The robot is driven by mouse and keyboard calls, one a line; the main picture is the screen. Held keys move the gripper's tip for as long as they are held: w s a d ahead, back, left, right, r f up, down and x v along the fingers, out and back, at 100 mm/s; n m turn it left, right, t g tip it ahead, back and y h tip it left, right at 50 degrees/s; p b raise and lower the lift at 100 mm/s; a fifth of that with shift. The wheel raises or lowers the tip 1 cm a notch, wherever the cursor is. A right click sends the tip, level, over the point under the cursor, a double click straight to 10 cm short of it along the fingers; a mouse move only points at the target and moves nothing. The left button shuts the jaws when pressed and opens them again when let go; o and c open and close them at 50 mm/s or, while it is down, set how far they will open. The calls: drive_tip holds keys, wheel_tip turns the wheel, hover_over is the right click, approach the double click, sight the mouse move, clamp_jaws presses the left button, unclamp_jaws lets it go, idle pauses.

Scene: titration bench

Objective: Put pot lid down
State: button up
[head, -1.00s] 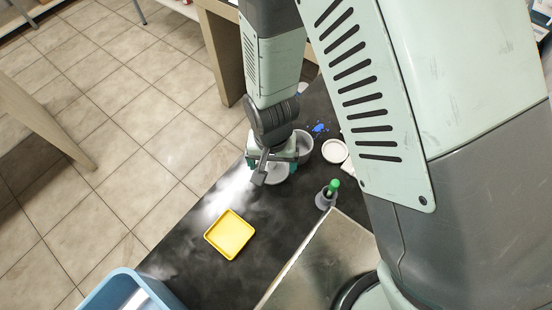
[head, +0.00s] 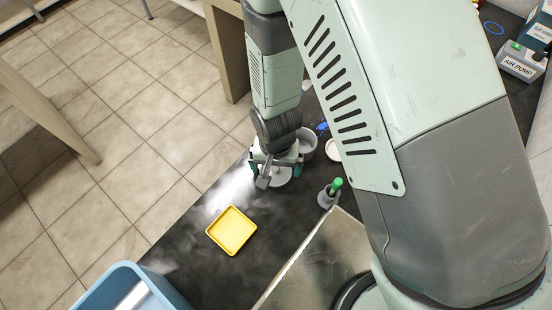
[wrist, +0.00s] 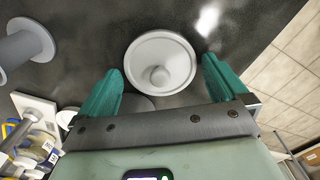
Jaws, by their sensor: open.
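The pot lid (wrist: 160,62) is a pale grey disc with a round knob on top. It lies knob up on the dark bench, and part of it shows under my gripper in the head view (head: 282,178). My gripper (wrist: 168,78) is open, with one green finger on each side of the lid's near edge. No finger is seen to grip the knob. In the head view my gripper (head: 275,170) is above the lid. A grey pot (head: 308,142) stands just behind it to the right, partly hidden by my arm.
A yellow square tray (head: 231,230) lies nearer on the bench. A grey stand with a green-topped item (head: 329,195) is to the right. A white round dish (head: 333,149) sits behind. A blue bin (head: 125,280) is at the front left. The bench's left edge is close.

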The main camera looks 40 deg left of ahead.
sight(276, 168)
wheel_tip(276, 168, up, 12)
idle(0.4)
drive_tip(key=w+d+r+m+t+y, duration=0.1)
drive_tip(key=w+d+r, duration=0.5)
drive_tip(key=r, duration=0.3)
drive_tip(key=w+d+r+m+t, duration=0.1)
drive_tip(key=w+d+r+m, duration=0.1)
drive_tip(key=w+d+r, duration=0.55)
drive_tip(key=s+d+r+m+t, duration=0.1)
drive_tip(key=s+d+r, duration=0.3)
drive_tip(key=d+r, duration=0.3)
drive_tip(key=s+d+r+m+t+h, duration=0.1)
drive_tip(key=s+d+r+m+t, duration=0.1)
drive_tip(key=s+d+r, duration=0.3)
drive_tip(key=d+r, duration=0.3)
drive_tip(key=d, duration=0.3)
drive_tip(key=shift+s+r+t, duration=0.15)
drive_tip(key=shift+s+t, duration=0.1)
drive_tip(key=shift+t, duration=0.05)
drive_tip(key=shift+d, duration=0.1)
